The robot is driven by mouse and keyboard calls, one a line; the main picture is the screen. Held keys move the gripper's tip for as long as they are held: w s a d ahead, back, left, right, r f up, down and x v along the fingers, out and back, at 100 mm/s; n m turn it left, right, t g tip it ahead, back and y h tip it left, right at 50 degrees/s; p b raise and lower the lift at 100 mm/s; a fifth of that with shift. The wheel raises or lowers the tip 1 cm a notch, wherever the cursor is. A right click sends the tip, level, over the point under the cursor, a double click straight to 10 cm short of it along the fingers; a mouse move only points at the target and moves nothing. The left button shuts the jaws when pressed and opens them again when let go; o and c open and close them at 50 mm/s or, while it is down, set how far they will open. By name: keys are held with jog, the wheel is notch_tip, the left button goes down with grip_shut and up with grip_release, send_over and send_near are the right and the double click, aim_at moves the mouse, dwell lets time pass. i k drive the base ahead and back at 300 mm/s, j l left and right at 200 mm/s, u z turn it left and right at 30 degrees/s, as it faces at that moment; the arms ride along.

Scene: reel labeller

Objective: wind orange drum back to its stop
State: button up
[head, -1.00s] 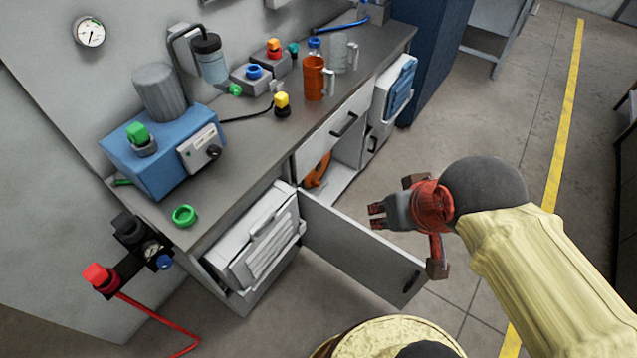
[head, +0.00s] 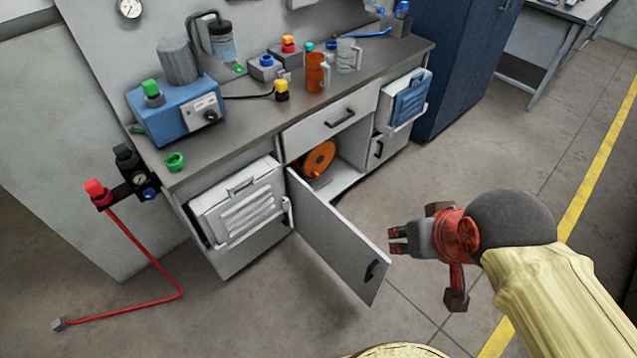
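The orange drum (head: 320,158) is a round disc inside the lower cabinet, seen through the open door. Its lower part sits by a dark grey piece, and I cannot make out a handle or a stop. The open cabinet door (head: 335,240) stands out into the room, left of my gripper. My gripper (head: 390,240) is in the air right of the door, well apart from the drum, with its fingers pointing left. Its fingers look parted, with nothing between them.
The worktop (head: 250,130) above carries a blue pump unit (head: 175,115), an orange mug (head: 316,75) and coloured buttons. A white case (head: 240,205) protrudes at the left, a blue-white one (head: 408,98) at the right. A red hose (head: 150,250) runs down left. Floor at right is clear.

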aim_at(313, 165)
jog(key=l+u, duration=0.5)
jog(key=l, duration=0.95)
jog(key=i+l+u, duration=0.1)
jog(key=i+l, duration=0.15)
jog(key=i+l+u, duration=0.15)
jog(key=l, duration=0.2)
jog(key=i+l+u, duration=0.1)
jog(key=i+l, duration=0.15)
jog(key=i+l+u, duration=0.15)
jog(key=l, duration=0.35)
jog(key=i+l+u, duration=0.1)
jog(key=l, duration=0.25)
jog(key=i+l+u, duration=0.15)
jog(key=l, duration=0.25)
jog(key=i+l, duration=0.45)
jog(key=i+u, duration=0.05)
jog(key=i, duration=0.1)
